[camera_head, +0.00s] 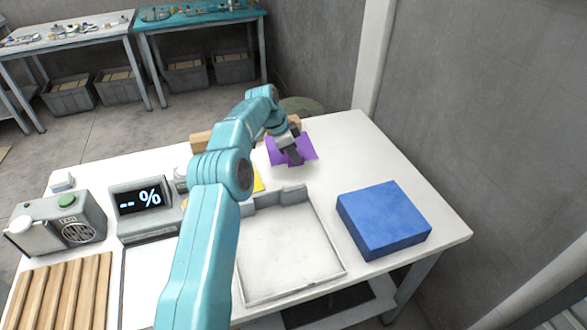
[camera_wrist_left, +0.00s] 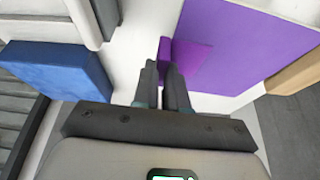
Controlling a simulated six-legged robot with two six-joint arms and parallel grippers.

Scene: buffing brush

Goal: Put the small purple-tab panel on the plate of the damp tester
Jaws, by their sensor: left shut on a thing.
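The purple panel (camera_head: 308,146) is at the back of the white table, and it fills the upper right of the left wrist view (camera_wrist_left: 245,45). My left gripper (camera_head: 294,157) is shut on the panel's small purple tab (camera_wrist_left: 165,48). A wooden piece (camera_wrist_left: 296,74) shows at the panel's far edge; I cannot tell whether they touch. The damp tester (camera_head: 142,206), a grey box reading "-- %", stands at the left. A pale plate (camera_head: 140,285) lies in front of it, partly hidden by my left arm. My right gripper is not in view.
A white, low-walled tray (camera_head: 326,252) lies mid-table, with a blue block (camera_head: 384,219) to its right. A grey device with a green button (camera_head: 68,201) and a slatted wooden rack (camera_head: 62,290) are at the left. A yellow item (camera_head: 258,184) is partly behind my arm.

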